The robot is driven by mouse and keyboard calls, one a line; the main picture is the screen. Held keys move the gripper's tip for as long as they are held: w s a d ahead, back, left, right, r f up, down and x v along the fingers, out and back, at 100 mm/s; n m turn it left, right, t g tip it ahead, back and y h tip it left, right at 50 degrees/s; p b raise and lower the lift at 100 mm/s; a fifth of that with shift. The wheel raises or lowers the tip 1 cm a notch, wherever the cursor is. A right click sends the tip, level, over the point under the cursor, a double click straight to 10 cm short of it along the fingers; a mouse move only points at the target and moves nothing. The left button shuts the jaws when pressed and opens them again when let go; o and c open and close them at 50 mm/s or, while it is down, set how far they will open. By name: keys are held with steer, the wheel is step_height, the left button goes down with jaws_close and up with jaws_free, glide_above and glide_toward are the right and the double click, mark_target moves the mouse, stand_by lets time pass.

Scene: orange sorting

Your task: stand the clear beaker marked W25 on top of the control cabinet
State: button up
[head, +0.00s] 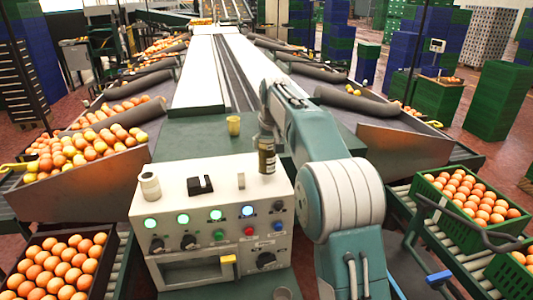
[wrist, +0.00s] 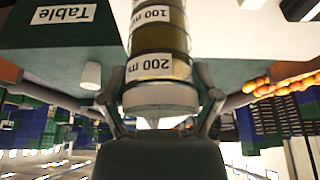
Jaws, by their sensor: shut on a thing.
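The control cabinet (head: 172,218) stands in front of me, with a pale top, lit buttons and knobs. My gripper (head: 266,142) is above the right part of its top. It is shut on an olive-brown cylindrical container (head: 267,161) with pale labels, held upright. In the wrist view the fingers grip this container (wrist: 160,40) near its pale grey end; the labels read "100 m" and "200 m". I cannot tell whether its base touches the cabinet top. No W25 mark is readable. A greyish round vessel (head: 283,293) shows partly at the bottom edge, its mark unseen.
Orange crates (head: 60,262) and (head: 470,195) flank the cabinet.

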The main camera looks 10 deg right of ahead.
mark_target(266, 153)
step_height(266, 153, down, 3)
steer(key=shift+w+a+f, duration=0.1)
steer(key=shift+w+f, duration=0.05)
steer(key=shift+f, duration=0.05)
steer(key=o, duration=1.1)
steer(key=shift+o, duration=0.2)
steer(key=v, duration=1.2)
steer(key=shift+r, duration=0.1)
steer(key=s+r, duration=0.2)
steer(key=s, duration=0.9)
steer(key=s+f, duration=0.4)
steer(key=s, duration=0.5)
steer(key=s+f, duration=0.4)
steer(key=s, duration=0.6)
steer(key=s+a+f+t, duration=0.1)
steer(key=s+f, duration=0.3)
steer(key=s, duration=0.5)
steer(key=shift+s+f+m, duration=0.3)
steer(key=shift+s+m, duration=0.05)
steer(key=shift+m, duration=0.05)
